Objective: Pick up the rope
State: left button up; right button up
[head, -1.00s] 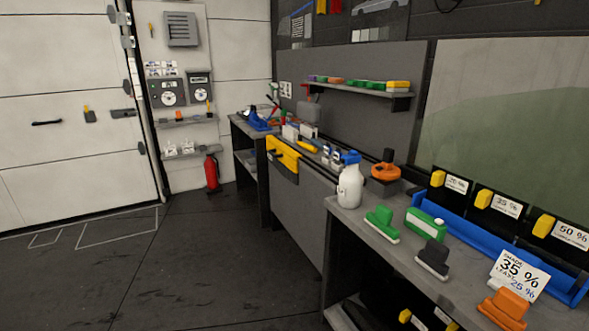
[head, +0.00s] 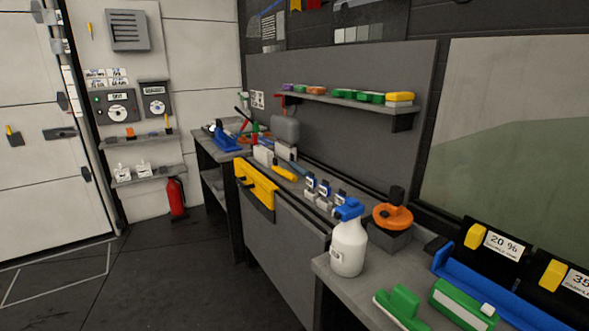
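I cannot make out a rope for certain in the head view. Neither of my grippers shows in this view. The grey workbench along the wall (head: 285,243) carries tools and bottles, and some of its far surface is hidden behind them.
A white spray bottle with a blue top (head: 348,243) stands near the bench edge. An orange round tool (head: 393,216) is behind it. A yellow level (head: 256,186) hangs on the bench front. A red extinguisher (head: 175,198) stands by the far wall. The floor at left (head: 165,275) is clear.

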aim_at(293, 164)
jog(key=i+j+u, duration=0.35)
jog(key=i, duration=0.2)
jog(key=i+j+u, duration=0.3)
jog(key=i, duration=0.3)
jog(key=i+u, duration=0.35)
jog(key=i, duration=0.2)
jog(key=i+j+z, duration=0.1)
jog(key=i+z, duration=0.2)
jog(key=i, duration=0.2)
jog(key=i+j+z, duration=0.3)
jog(key=i, duration=0.2)
jog(key=i+j+z, duration=0.3)
jog(key=i, duration=0.15)
jog(key=i+l, duration=0.05)
jog(key=l, duration=0.05)
